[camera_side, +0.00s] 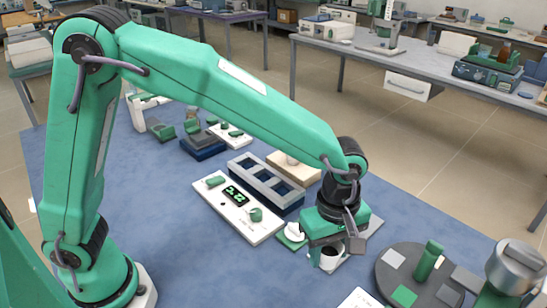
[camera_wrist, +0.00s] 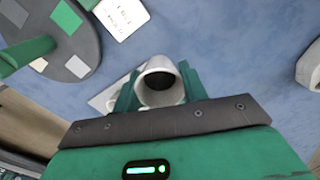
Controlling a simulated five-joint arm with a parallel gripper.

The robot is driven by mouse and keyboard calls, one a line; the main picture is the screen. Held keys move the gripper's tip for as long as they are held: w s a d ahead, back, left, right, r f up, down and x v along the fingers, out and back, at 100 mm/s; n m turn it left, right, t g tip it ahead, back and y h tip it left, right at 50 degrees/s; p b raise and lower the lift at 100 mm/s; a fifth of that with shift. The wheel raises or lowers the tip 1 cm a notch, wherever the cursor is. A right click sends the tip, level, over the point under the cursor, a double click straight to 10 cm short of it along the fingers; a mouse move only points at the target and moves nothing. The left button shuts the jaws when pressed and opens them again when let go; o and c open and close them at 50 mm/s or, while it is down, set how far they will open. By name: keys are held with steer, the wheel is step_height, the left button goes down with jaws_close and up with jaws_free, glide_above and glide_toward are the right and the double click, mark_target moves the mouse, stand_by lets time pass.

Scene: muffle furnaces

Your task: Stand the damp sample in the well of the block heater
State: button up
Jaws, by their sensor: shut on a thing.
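The damp sample seems to be the small white cup (camera_side: 329,264) with dark contents. My gripper (camera_side: 333,250) is shut on it, at the right of the blue table. The wrist view shows the white cup (camera_wrist: 141,89), open end toward the camera, between the green fingers of my gripper (camera_wrist: 160,92). The block heater seems to be the white panel (camera_side: 262,228) with a green-lit display and the grey-blue block (camera_side: 241,165) with square dark wells behind it. It lies to the left of my gripper in the side view. How high the cup is cannot be told.
A dark round plate (camera_side: 392,292) with coloured squares and a green post (camera_side: 428,260) stands to the right of my gripper. A metal-topped vessel (camera_side: 515,265) is at the far right. A wooden-coloured box (camera_side: 303,174) lies behind the block.

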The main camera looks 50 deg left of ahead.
steer(key=w+a+n, duration=0.2)
steer(key=w+a, duration=0.2)
steer(key=a, duration=0.5)
steer(key=w+a+n, duration=0.2)
steer(key=w+a, duration=0.3)
steer(key=a, duration=0.4)
steer(key=w+a+n, duration=0.1)
steer(key=w+a, duration=0.3)
steer(key=a, duration=0.5)
steer(key=shift+w+r+n, duration=0.35)
steer(key=shift+w+n, duration=0.05)
steer(key=shift+d+f, duration=0.1)
steer(key=shift+f, duration=0.05)
steer(key=shift+f, duration=2.75)
steer(key=shift+f, duration=0.95)
steer(key=o, duration=1.1)
steer(key=shift+c, duration=0.2)
steer(key=shift+o, duration=0.4)
